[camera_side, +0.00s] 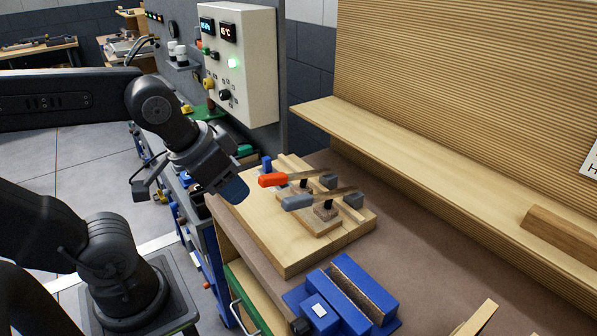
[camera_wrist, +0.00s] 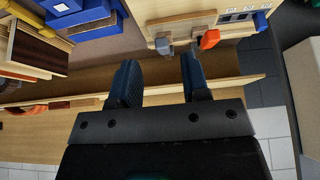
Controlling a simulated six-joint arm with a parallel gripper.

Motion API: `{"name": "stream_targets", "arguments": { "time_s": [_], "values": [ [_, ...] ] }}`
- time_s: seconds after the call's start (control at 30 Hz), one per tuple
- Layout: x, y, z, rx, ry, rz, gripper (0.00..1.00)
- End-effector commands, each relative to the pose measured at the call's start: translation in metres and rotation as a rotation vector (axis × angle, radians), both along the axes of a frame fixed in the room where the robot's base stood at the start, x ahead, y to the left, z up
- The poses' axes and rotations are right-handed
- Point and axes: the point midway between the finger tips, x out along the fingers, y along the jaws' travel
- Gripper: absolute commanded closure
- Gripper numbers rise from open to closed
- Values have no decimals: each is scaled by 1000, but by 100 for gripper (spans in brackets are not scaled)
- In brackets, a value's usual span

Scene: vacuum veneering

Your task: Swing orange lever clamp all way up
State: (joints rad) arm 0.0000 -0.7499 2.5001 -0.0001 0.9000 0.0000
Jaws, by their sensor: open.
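The orange lever clamp (camera_side: 272,180) is on a wooden board (camera_side: 270,240) on the bench. Its bar lies roughly level, with the orange handle pointing left toward my gripper. In the wrist view the orange handle (camera_wrist: 209,39) shows at the top, right of centre, beyond the fingers. A second clamp with a grey handle (camera_side: 298,202) lies beside it, nearer the camera, also roughly level. My gripper (camera_side: 236,190) is just left of the orange handle, apart from it. In the wrist view my gripper (camera_wrist: 160,75) has its two blue fingers spread with nothing between them.
A blue vise (camera_side: 345,297) stands in front of the board. A white control box (camera_side: 240,65) with displays and buttons hangs behind. A wooden shelf (camera_side: 420,160) runs along the ribbed wall at right. The brown bench top right of the board is mostly clear.

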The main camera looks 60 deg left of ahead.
Motion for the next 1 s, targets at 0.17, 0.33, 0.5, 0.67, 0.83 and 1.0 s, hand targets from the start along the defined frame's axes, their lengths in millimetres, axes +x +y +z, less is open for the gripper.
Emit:
{"name": "stream_targets", "arguments": {
  "time_s": [0.17, 0.33, 0.5, 0.67, 0.83, 1.0],
  "values": [
    [0, 0, 0, 0, 0, 0, 57],
    [0, 0, 0, 0, 0, 0, 57],
    [0, 0, 0, 0, 0, 0, 56],
    [9, 4, 7, 7, 34, 5, 49],
    [45, 22, 29, 26, 173, 14, 49],
    [89, 51, 45, 25, 337, 12, 49]
  ]
}}
